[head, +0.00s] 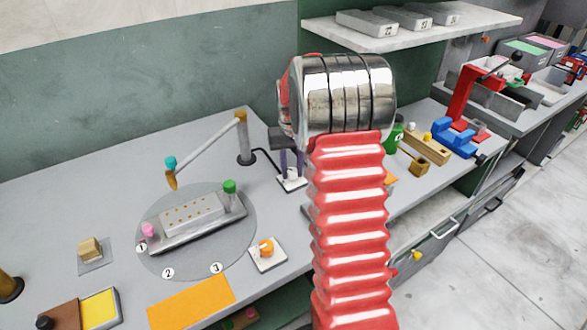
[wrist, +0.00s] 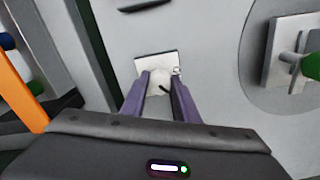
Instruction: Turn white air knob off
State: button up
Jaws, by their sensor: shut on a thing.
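The white air knob (wrist: 158,86) sits on a small white square plate (wrist: 150,65) in the wrist view. The plate also shows in the head view (head: 298,185), beside my arm. My gripper (wrist: 161,80) is shut on the knob, with one purple finger on either side. In the head view my gripper (head: 291,168) points down onto the knob, which it partly hides. A small dark mark shows on the knob between the fingers. I cannot tell which setting the knob is turned to.
An orange knob (head: 266,248) on another white plate is nearby. A jointed post (head: 245,150) stands just behind my gripper. Wooden blocks and a blue vise (head: 455,138) are on the right.

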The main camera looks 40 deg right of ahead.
aim_at(292, 170)
jog(key=m, duration=0.3)
jog(key=shift+m, duration=0.4)
jog(key=shift+w+m, duration=0.1)
jog(key=shift+m, duration=1.7)
jog(key=o, duration=1.1)
jog(key=shift+c, duration=0.2)
notch_tip(292, 170, up, 14)
